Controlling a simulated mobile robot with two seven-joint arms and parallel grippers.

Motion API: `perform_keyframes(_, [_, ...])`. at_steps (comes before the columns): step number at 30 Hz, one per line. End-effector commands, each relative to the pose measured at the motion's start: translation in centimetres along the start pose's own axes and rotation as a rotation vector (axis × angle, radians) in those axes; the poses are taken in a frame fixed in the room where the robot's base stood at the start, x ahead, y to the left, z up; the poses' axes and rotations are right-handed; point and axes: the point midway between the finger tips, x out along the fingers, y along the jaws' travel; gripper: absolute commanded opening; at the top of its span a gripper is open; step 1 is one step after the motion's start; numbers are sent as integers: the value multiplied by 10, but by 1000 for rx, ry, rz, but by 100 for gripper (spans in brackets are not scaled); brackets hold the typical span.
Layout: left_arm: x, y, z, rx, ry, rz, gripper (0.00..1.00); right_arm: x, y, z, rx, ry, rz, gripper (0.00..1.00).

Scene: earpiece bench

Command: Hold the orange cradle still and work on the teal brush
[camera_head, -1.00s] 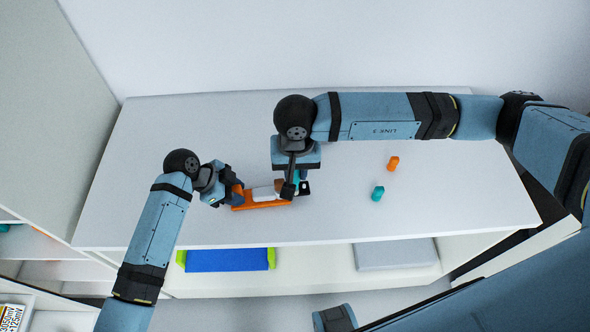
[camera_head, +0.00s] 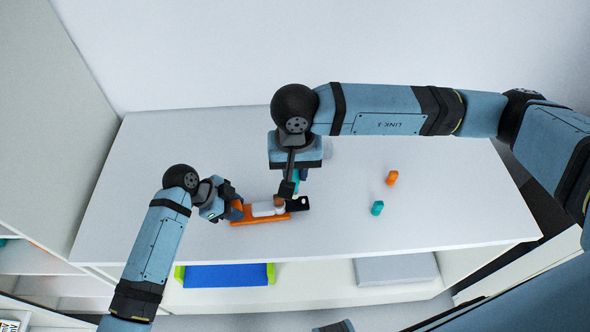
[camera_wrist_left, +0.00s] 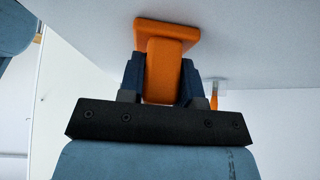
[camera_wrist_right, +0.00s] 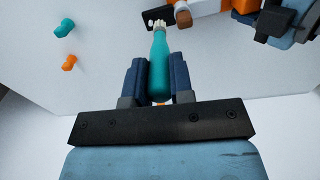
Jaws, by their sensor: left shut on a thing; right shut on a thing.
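The orange cradle (camera_head: 258,219) lies on the white table, with a white piece (camera_head: 264,209), a brown piece (camera_head: 279,201) and a black end (camera_head: 298,204) at its right. My left gripper (camera_head: 237,209) is shut on the upright orange part of the cradle (camera_wrist_left: 164,68) at its left end. My right gripper (camera_wrist_right: 158,75) is shut on the teal brush (camera_wrist_right: 160,68). The brush's pale bristles (camera_wrist_right: 160,25) point at the black end; I cannot tell whether they touch it. In the head view the brush (camera_head: 297,178) is mostly hidden behind my right gripper.
The far left and right of the table (camera_head: 450,205) are clear. A blue-and-green item (camera_head: 228,275) and a grey item (camera_head: 397,270) lie on the shelf below.

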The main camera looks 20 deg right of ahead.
Motion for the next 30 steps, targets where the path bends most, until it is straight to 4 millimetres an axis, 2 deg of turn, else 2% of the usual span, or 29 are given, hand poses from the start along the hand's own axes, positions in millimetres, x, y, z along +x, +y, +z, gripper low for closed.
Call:
perform_keyframes(5, [4, 3, 4, -5, -6, 7, 0, 1, 0, 0, 0, 0, 0, 0])
perform_keyframes(6, [4, 2, 4, -5, -6, 7, 41, 1, 0, 0, 0, 0, 0, 0])
perform_keyframes(9, [3, 2, 3, -4, -4, 6, 61, 1, 0, 0, 0, 0, 0, 0])
perform_keyframes(23, [-3, 0, 1, -1, -1, 0, 61, 0, 0, 0, 0, 0, 0, 0])
perform_keyframes(26, [-15, 0, 1, 1, -2, -2, 61, 0, 0, 0, 0, 0, 0, 0])
perform_keyframes(30, [-42, 0, 2, 1, -4, -2, 61, 0, 0, 0, 0, 0, 0, 0])
